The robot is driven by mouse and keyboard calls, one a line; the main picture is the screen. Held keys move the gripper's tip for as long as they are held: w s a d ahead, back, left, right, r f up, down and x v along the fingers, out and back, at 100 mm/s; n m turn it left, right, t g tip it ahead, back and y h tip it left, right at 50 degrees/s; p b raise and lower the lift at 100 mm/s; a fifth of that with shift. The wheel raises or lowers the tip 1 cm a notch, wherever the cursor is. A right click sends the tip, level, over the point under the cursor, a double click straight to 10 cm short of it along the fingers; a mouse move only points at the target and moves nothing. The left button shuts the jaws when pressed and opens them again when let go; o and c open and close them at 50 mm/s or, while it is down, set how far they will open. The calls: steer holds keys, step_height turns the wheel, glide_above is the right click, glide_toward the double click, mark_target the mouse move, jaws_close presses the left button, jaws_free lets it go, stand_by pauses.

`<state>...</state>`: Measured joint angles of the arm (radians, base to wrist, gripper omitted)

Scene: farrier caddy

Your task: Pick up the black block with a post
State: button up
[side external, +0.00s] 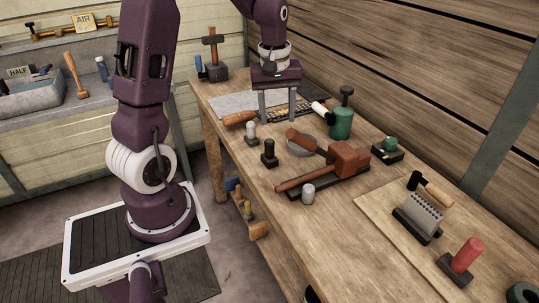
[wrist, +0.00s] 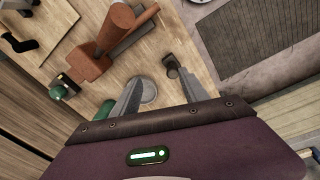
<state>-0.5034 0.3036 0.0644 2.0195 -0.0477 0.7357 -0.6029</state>
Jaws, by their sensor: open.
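A small black block with a dark upright post (side external: 269,153) stands on the wooden bench, near its front edge. It also shows in the wrist view (wrist: 172,65), just ahead of the right fingertip. My gripper (side external: 278,119) is open and empty, pointing down above the bench, behind the block and apart from it. In the wrist view the two fingers (wrist: 158,90) are spread, with a grey round dish (wrist: 148,91) showing between them. A similar block with a pale grey post (side external: 251,133) stands to the left of the black one.
A red-posted block (side external: 462,260) stands farther right. The bench front edge is close to the block.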

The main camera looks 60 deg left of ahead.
mark_target(270, 140)
steer(key=a+f+n, duration=0.1)
steer(key=f, duration=0.1)
steer(key=a+f, duration=0.2)
steer(key=a+f+n+g, duration=0.1)
steer(key=a+f, duration=0.1)
steer(key=shift+f+n, duration=0.2)
steer(key=shift+n, duration=0.1)
steer(key=f, duration=0.6)
steer(key=shift+d+f, duration=0.15)
steer(key=shift+d, duration=0.15)
jaws_close()
